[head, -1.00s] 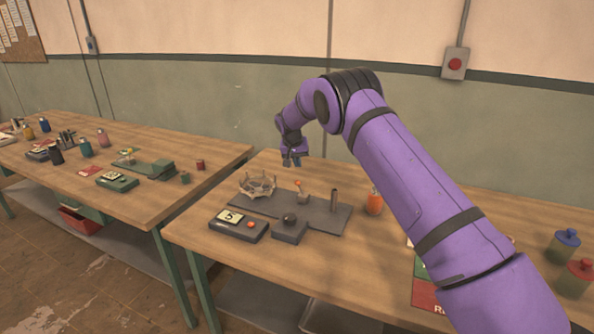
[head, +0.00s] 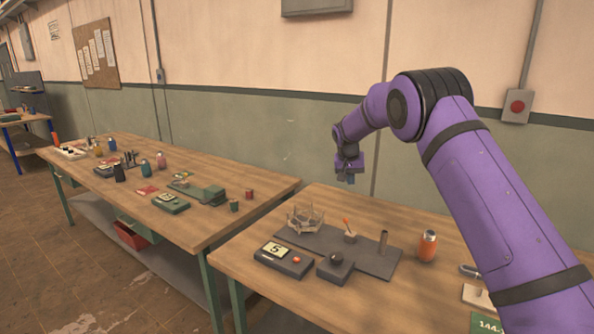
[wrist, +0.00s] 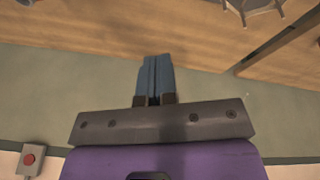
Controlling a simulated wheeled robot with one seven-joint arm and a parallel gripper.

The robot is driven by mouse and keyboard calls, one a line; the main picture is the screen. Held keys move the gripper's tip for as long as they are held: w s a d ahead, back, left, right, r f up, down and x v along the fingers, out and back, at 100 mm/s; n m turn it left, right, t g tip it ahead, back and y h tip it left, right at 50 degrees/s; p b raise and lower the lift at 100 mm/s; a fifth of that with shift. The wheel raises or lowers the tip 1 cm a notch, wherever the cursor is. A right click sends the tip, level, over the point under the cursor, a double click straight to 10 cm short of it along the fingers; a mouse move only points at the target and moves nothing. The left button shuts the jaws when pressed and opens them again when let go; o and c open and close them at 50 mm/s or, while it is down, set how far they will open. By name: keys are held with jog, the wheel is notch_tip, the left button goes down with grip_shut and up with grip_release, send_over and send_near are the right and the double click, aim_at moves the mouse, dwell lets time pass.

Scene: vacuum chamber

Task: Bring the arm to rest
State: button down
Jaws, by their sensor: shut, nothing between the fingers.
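My purple arm reaches in from the right in the head view and bends down at its far end. My gripper (head: 350,178) hangs above the back of the nearer bench, apart from everything on it. In the wrist view my gripper (wrist: 155,62) shows its two blue-grey fingers pressed together with nothing between them. Behind them are the bench top and the green wall.
A second bench (head: 255,190) with several items stands left. A red-button box (head: 516,106) is on the wall.

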jog(key=s+d+r+y, duration=0.1)
jog(key=s+d+r, duration=0.1)
jog(key=s+r, duration=0.8)
jog(key=s+d+r, duration=0.3)
jog(key=s+r, duration=0.6)
jog(key=r, duration=0.1)
jog(key=s+d+r+n+t+y, duration=0.1)
jog(key=s+r, duration=0.2)
jog(key=s, duration=0.6)
jog(key=s+r+n, duration=0.1)
jog(key=s+r, duration=0.2)
jog(key=s, duration=0.6)
jog(key=s+f, duration=0.3)
jog(key=s, duration=0.8)
jog(key=s+f+n+t, duration=0.1)
jog(key=s+f, duration=0.2)
jog(key=s, duration=0.9)
jog(key=shift+d, duration=0.25)
